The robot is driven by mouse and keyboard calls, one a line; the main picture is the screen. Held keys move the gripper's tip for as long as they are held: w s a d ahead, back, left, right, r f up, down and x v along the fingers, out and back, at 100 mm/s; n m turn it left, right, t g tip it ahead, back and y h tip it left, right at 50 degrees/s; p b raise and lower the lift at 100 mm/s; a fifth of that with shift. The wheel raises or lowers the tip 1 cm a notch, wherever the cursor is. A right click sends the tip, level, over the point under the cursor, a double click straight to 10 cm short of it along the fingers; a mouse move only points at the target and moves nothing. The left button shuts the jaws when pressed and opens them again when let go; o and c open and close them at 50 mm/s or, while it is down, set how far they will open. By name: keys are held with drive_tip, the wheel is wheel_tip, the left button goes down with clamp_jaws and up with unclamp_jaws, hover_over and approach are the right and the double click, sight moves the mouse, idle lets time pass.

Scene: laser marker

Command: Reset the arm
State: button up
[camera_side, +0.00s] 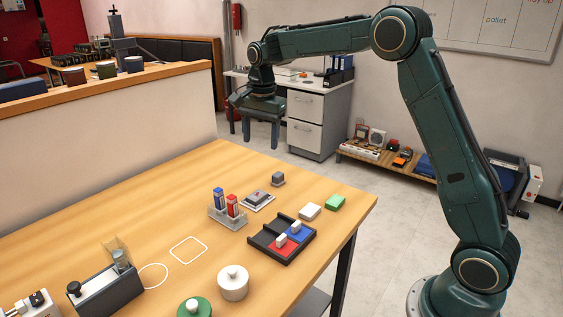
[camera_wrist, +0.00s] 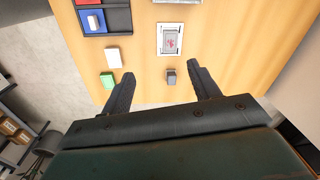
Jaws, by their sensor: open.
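My gripper (camera_side: 262,138) hangs from the raised arm, well above the table (camera_side: 120,205) near its back edge. Its two fingers are apart with nothing between them, pointing down. In the wrist view the open fingers (camera_wrist: 160,80) reach over the table's edge. A small grey block (camera_wrist: 171,77) lies on the table below and between the fingertips in that view. It also shows in the side view (camera_side: 278,179), apart from my gripper.
A black tray (camera_side: 258,241) holds a red and a blue piece with white knobs. Close by are a white block (camera_side: 310,211), a green block (camera_side: 335,202), a marked plate (camera_side: 257,201) and a stand (camera_side: 228,219) with red and blue items. A grey device (camera_side: 108,290) stands front left.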

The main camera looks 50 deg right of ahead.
drive_tip(key=s+a+r+n+t, duration=0.15)
drive_tip(key=s+r+n, duration=0.3)
drive_tip(key=s, duration=0.45)
drive_tip(key=s+a+r+n+t, duration=0.1)
drive_tip(key=s+a+r+n, duration=0.3)
drive_tip(key=s, duration=0.5)
drive_tip(key=s+f+n+t, duration=0.1)
drive_tip(key=s+f+n, duration=0.1)
drive_tip(key=s, duration=0.6)
drive_tip(key=s+a+f+n+t, duration=0.1)
drive_tip(key=s+n, duration=0.3)
drive_tip(key=s, duration=0.4)
drive_tip(key=shift+s+a+f+n, duration=0.3)
drive_tip(key=shift+s+f+n, duration=0.1)
drive_tip(key=shift+f, duration=0.15)
